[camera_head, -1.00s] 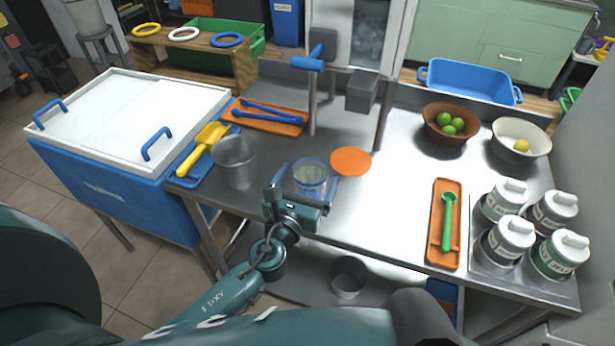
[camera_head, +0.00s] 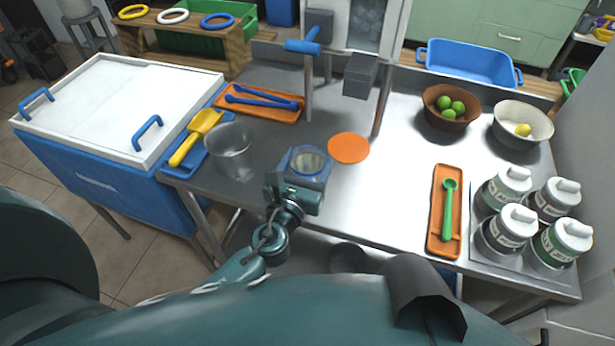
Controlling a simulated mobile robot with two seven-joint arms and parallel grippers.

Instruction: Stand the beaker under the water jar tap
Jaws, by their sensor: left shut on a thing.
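My left gripper (camera_head: 304,172) is shut on a clear beaker (camera_head: 309,160) with a bluish rim. It holds the beaker near the front edge of the steel table, in front of the press. Whether the beaker's base touches the table is hidden by the gripper. What looks like the water jar (camera_head: 76,6) stands on a grey stool at the top left, cut off by the picture's edge; no tap can be made out on it. My right gripper is not in view.
A clear jug (camera_head: 231,151) stands left of the beaker. An orange disc (camera_head: 348,148) lies to its right. The blue chest (camera_head: 110,185) with a white lid, its handles and a wooden ring rack (camera_head: 190,38) stand between the table and the stool. Lidded canisters (camera_head: 505,228) fill the table's right end.

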